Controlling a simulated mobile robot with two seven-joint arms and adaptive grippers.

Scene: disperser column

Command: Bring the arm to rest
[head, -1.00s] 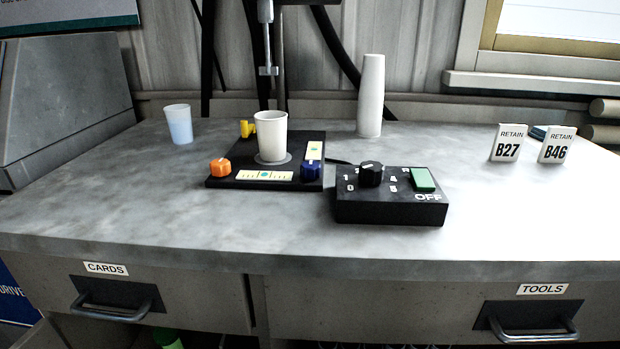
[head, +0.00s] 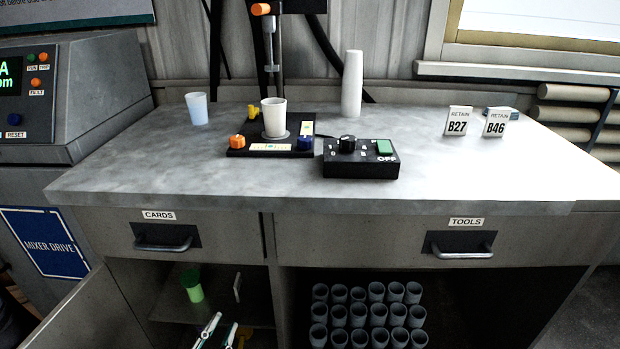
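I cannot make out the fingers of either gripper in the head view. No arm or gripper is over the worktop (head: 480,175). A white cup (head: 273,118) stands upright on the black stand base (head: 240,151), below the vertical shaft (head: 269,50). The black control box (head: 360,164) with a dark knob and a green switch stands to the right, marked OFF.
A bluish cup (head: 197,108) stands at the back left, a tall white stack (head: 352,84) behind the box. Two retain cards, B27 (head: 457,121) and B46 (head: 495,123), stand at the right. Both drawers look shut.

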